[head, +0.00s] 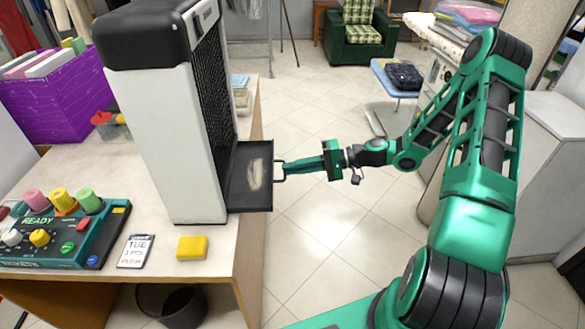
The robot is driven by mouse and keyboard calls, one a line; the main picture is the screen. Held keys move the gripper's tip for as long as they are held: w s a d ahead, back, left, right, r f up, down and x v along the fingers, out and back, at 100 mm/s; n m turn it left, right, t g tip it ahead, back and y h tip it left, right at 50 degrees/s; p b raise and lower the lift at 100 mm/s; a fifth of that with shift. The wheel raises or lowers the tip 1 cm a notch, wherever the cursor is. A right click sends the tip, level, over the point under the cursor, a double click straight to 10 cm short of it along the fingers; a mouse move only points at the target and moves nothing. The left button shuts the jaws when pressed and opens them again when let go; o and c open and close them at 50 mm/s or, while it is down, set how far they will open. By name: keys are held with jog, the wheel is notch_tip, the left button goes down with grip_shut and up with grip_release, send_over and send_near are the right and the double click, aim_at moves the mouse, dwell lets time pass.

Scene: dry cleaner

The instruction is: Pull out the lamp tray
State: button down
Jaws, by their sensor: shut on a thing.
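The lamp tray (238,186) is a dark, shallow tray with a pale worn patch on its floor. It juts out to the right from the base of a tall white and black machine (178,150), past the table's right edge. A small handle (279,170) stands at its outer right end. My gripper (285,169) reaches in from the right and is shut on the handle. The fingertips hide part of the handle. How much of the tray is still inside the machine is hidden.
The machine stands on a wooden table (215,262) with a teal control panel (70,232), a card (136,251) and a yellow sponge-like block (192,248). A purple crate (58,92) is at the left. Tiled floor (325,235) right of the table is clear.

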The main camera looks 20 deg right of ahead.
jog(key=c, duration=1.9)
grip_release()
jog(key=shift+f, duration=0.15)
jog(key=v, duration=1)
jog(key=shift+d, duration=0.4)
jog(key=shift+s, duration=0.15)
